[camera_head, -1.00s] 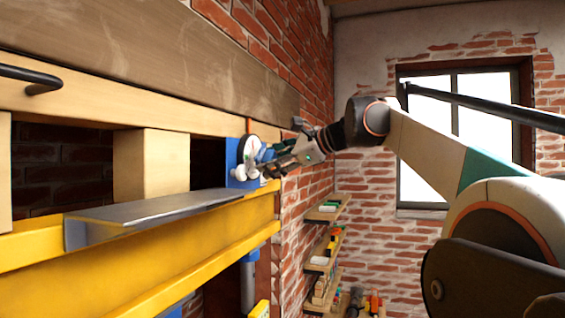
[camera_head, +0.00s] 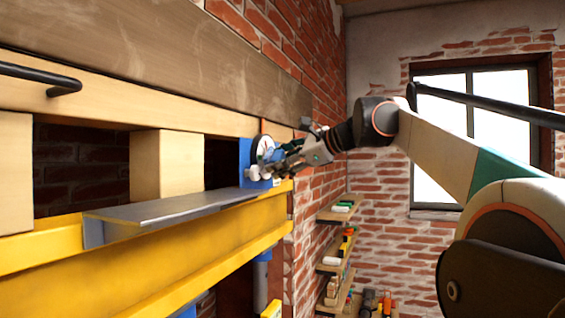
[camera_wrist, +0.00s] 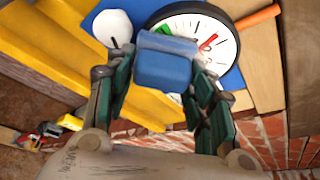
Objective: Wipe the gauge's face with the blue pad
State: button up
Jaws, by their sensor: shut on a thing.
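The gauge (camera_wrist: 222,32) has a white dial, a black rim, a red needle and a green mark. It is fixed on a blue plate (camera_wrist: 75,22), and in the head view the gauge (camera_head: 263,147) sits at the far end of the yellow beam. My gripper (camera_wrist: 163,75) is shut on the blue pad (camera_wrist: 165,62). In the wrist view the pad overlaps the lower left of the dial and hides part of it; I cannot tell whether they touch. In the head view my gripper (camera_head: 280,166) is just right of and below the gauge, and the pad is not distinct.
A white round knob (camera_wrist: 112,28) is beside the gauge, and an orange rod (camera_wrist: 258,17) is at its other side. A yellow beam (camera_head: 160,262) carries a grey metal plate (camera_head: 165,210). Shelves (camera_head: 338,212) hang on the brick wall beyond.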

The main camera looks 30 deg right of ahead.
jog(key=shift+w+a, duration=0.3)
jog(key=shift+w, duration=0.2)
jog(key=w+d+p, duration=0.4)
jog(key=w+d, duration=0.1)
jog(key=d, duration=0.1)
jog(key=shift+w+d, duration=0.15)
jog(key=shift+w, duration=0.05)
dwell(0.9)
